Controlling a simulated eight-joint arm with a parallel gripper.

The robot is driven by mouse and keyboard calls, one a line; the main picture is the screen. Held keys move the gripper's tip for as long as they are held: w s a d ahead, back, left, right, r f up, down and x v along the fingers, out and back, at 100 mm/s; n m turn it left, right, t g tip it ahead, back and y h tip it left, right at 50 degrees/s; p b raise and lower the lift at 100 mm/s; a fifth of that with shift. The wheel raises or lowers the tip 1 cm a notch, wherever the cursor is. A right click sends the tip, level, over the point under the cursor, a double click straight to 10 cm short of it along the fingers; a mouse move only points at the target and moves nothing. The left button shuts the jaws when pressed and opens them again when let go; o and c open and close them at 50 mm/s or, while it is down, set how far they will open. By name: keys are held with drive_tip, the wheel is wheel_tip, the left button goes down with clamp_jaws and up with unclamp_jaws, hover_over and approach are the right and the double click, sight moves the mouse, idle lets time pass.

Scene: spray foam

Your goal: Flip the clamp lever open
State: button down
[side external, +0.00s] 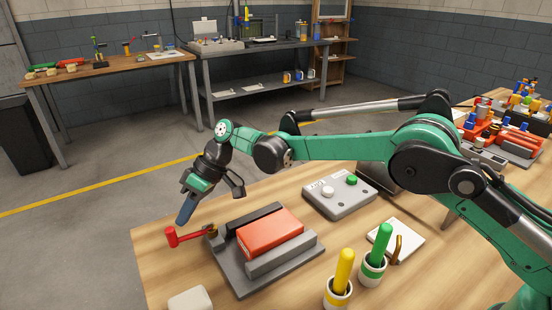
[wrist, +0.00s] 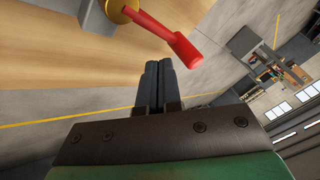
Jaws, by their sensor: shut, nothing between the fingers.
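The clamp lever (side external: 188,236) is a red handle with a thick red end, joined to a brass-coloured pivot on the left side of the grey clamp fixture (side external: 258,281). An orange-red block (side external: 270,233) sits in the fixture between a dark bar and a grey bar. My gripper (side external: 183,220) points down just above the lever's thick end, its fingers shut and empty. In the wrist view the shut fingers (wrist: 158,70) are below and left of the red lever (wrist: 180,43). The brass pivot (wrist: 122,10) shows at the top edge. I cannot tell whether the fingers touch the lever.
Behind the fixture is a grey control box (side external: 338,196) with a green and a white button. A yellow-handled tool (side external: 344,270) and a green-handled tool (side external: 379,250) stand in cups at the right. A pale block (side external: 190,299) lies at the front. The table's left edge is close to the lever.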

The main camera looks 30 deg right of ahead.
drive_tip(key=shift+s+a, duration=0.3)
drive_tip(key=shift+a, duration=0.05)
drive_tip(key=shift+s+a+n+g, duration=0.3)
drive_tip(key=shift+s+a+n, duration=0.15)
drive_tip(key=shift+s, duration=0.2)
drive_tip(key=shift+a, duration=0.1)
drive_tip(key=shift+w, duration=0.1)
